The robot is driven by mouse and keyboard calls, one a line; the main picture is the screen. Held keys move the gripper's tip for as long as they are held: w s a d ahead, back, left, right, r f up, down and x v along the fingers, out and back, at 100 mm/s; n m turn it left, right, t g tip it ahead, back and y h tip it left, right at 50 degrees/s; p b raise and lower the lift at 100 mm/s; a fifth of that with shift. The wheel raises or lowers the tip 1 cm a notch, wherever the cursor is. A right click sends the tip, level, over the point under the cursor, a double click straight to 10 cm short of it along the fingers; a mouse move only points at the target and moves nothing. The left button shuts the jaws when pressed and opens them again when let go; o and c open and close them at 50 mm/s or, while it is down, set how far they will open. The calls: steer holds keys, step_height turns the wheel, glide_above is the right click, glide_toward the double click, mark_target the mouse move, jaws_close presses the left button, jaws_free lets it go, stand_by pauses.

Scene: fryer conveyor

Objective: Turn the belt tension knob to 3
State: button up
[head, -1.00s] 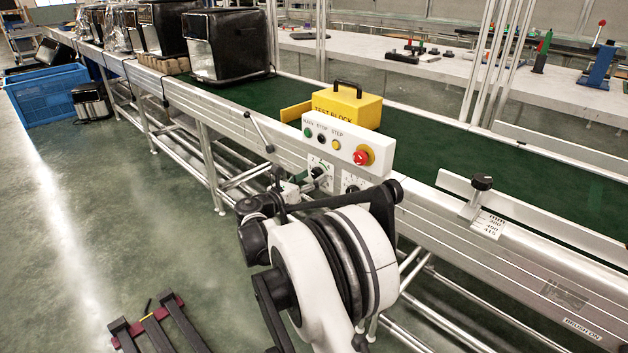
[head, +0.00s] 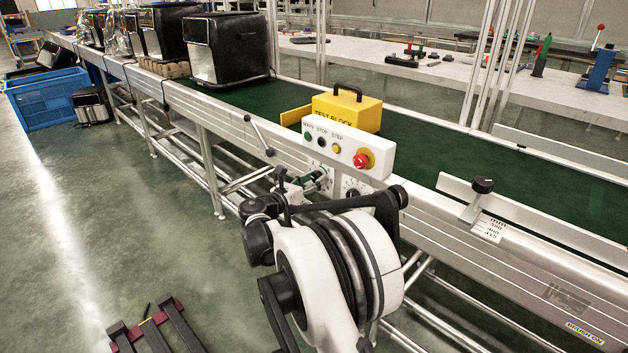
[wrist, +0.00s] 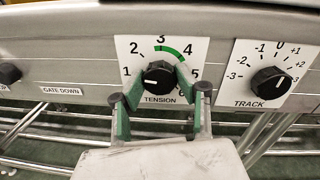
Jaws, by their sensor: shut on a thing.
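The black tension knob (wrist: 159,76) is in the middle of the wrist view, on a white dial plate (wrist: 125,46) marked TENSION. The numbers 1 to 6 run clockwise around it, with a green arc from about 3 to 4. A small white mark shows on the knob's left side, roughly toward 1; its exact reading is hard to tell. My gripper (wrist: 157,85) has its green-padded fingers on either side of the knob, shut on it. In the head view my gripper (head: 308,183) is at the panel below the button box, and my arm partly hides the dials.
The track knob (wrist: 270,83) is close on the right, and a black knob (wrist: 9,74) by the GATE DOWN label is on the left. The button box (head: 348,150) with a red stop button is above. A yellow test block (head: 347,110) sits on the green belt (head: 420,135).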

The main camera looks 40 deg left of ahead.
steer(key=shift+m, duration=0.3)
steer(key=m, duration=0.3)
steer(key=shift+m, duration=0.4)
steer(key=m, duration=0.3)
steer(key=shift+f+m, duration=0.1)
steer(key=shift+m, duration=0.2)
steer(key=m, duration=0.4)
steer(key=shift+m+t+h+p, duration=0.3)
steer(key=shift+m, duration=2.1)
steer(key=o, duration=1.1)
steer(key=shift+o, duration=0.2)
steer(key=shift+s, duration=0.1)
